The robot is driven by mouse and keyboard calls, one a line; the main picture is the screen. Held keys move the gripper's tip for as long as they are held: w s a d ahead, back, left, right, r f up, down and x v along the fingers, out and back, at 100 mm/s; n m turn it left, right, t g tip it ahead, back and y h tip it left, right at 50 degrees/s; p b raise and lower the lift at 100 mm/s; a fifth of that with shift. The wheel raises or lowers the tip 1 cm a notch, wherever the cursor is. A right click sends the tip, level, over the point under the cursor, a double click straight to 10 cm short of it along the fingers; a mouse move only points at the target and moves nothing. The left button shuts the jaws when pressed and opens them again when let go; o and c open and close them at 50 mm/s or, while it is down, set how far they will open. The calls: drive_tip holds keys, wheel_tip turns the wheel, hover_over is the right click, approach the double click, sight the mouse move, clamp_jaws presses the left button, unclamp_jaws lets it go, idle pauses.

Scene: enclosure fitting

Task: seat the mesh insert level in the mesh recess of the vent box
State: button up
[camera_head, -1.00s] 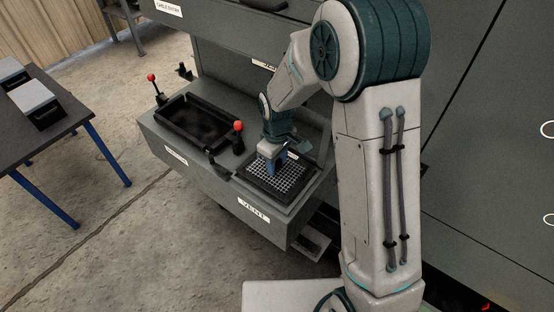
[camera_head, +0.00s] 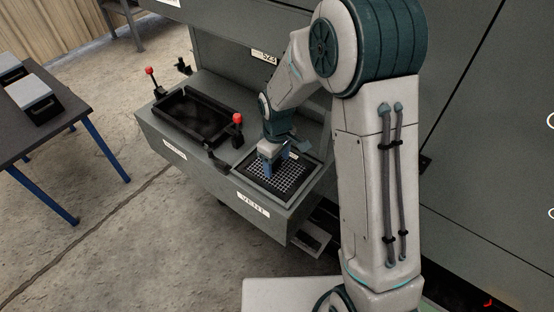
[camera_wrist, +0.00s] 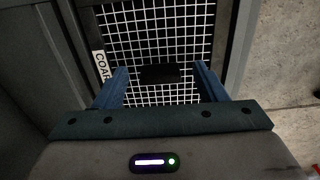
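The mesh insert (camera_head: 270,178), a white grid in a dark frame, lies in the mesh recess at the right end of the vent box (camera_head: 222,193). It looks about level with the box top, but I cannot tell if every edge is fully down. In the wrist view the mesh (camera_wrist: 190,28) fills the space ahead, with a dark grip block (camera_wrist: 160,74) at its middle. My gripper (camera_head: 277,161) is just above the mesh. Its two blue fingers, also in the wrist view (camera_wrist: 163,80), stand apart on either side of the block, with gaps to it.
A black-rimmed open tray (camera_head: 195,116) sits left of the recess, with red-knobbed levers (camera_head: 237,118) beside it. A grey wall panel rises behind the box. A dark table (camera_head: 40,120) with grey boxes stands at far left. Floor between is clear.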

wheel_tip(320, 180, up, 14)
idle(0.6)
drive_tip(key=shift+f, duration=0.15)
